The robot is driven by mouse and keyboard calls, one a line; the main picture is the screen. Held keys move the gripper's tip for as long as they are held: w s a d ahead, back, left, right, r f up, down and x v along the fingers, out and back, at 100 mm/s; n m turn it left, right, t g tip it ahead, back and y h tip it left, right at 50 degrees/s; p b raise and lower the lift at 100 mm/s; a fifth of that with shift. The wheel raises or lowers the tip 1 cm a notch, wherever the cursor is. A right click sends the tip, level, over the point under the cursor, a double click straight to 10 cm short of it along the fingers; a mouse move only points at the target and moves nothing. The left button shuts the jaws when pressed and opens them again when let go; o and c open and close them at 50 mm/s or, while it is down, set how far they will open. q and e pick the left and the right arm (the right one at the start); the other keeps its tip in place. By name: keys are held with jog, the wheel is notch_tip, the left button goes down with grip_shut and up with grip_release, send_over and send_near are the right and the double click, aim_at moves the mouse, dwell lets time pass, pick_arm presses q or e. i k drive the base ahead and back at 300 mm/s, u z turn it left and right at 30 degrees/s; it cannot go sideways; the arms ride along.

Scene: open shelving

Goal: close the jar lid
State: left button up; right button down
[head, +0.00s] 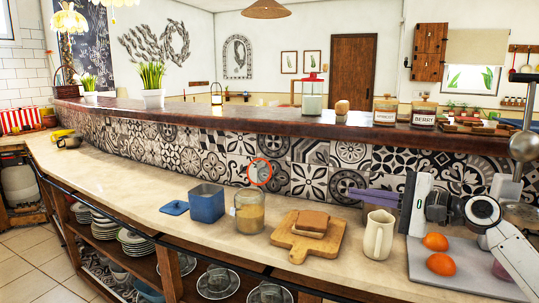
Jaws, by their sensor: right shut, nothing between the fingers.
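A glass jar (250,218) with tan contents stands on the light counter. Its round clear lid (260,172) with a red-orange rim stands upright, tilted open above the jar's mouth. My right gripper (352,193) is to the right of the jar, above the counter near the cream pitcher. Its purple-grey fingers point left toward the jar, are shut, and hold nothing. It is apart from the jar and lid. My left gripper is not in view.
A blue canister (207,204) and its loose blue lid (174,208) stand left of the jar. A cutting board (290,243) with bread and a cream pitcher (379,234) are on its right. A grey board (455,262) holds orange-red round items. The counter's left stretch is mostly clear.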

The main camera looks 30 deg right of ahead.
aim_at(262, 157)
jog(key=i, duration=0.9)
